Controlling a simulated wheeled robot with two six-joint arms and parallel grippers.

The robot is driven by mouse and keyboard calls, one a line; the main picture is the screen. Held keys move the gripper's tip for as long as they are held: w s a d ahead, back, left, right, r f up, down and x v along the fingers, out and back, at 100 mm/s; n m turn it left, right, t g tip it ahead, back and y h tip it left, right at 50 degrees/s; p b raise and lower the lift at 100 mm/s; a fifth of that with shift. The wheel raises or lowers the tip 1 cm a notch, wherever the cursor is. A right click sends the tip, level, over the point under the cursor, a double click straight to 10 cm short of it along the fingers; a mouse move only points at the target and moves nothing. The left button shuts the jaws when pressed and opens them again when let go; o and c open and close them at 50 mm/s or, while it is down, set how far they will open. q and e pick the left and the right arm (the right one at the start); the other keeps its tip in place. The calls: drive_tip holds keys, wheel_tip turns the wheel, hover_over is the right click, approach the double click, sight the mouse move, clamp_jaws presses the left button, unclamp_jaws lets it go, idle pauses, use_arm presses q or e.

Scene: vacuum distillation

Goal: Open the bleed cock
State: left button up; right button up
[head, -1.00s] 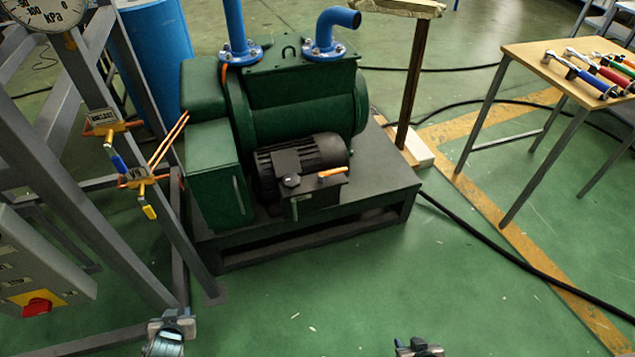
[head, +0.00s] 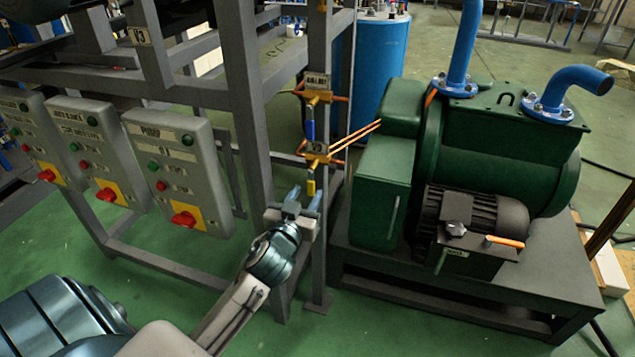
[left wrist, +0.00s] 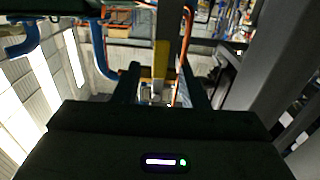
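Two small brass cocks sit on the grey frame post in the head view. The upper cock (head: 317,97) has a blue lever (head: 310,130) hanging down and a label that seems to read BALLAST. The lower cock (head: 315,149) has a small white tag, too small to read surely, and a yellow lever (head: 311,187) hanging down. I cannot tell from the labels which is the bleed cock. My left gripper (head: 303,197) is open at the yellow lever's lower end. In the left wrist view the yellow lever (left wrist: 161,58) shows between the spread fingers; contact is unclear. My right gripper is out of view.
The green pump (head: 500,150) stands close right of the post, with orange tubes (head: 355,134) reaching toward it from the lower cock. Grey switch boxes (head: 180,165) with red knobs hang at left. A blue drum (head: 380,65) stands behind.

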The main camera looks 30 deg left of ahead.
sight(310, 188)
use_arm(q)
drive_tip(key=x, duration=0.6)
clamp_jaws()
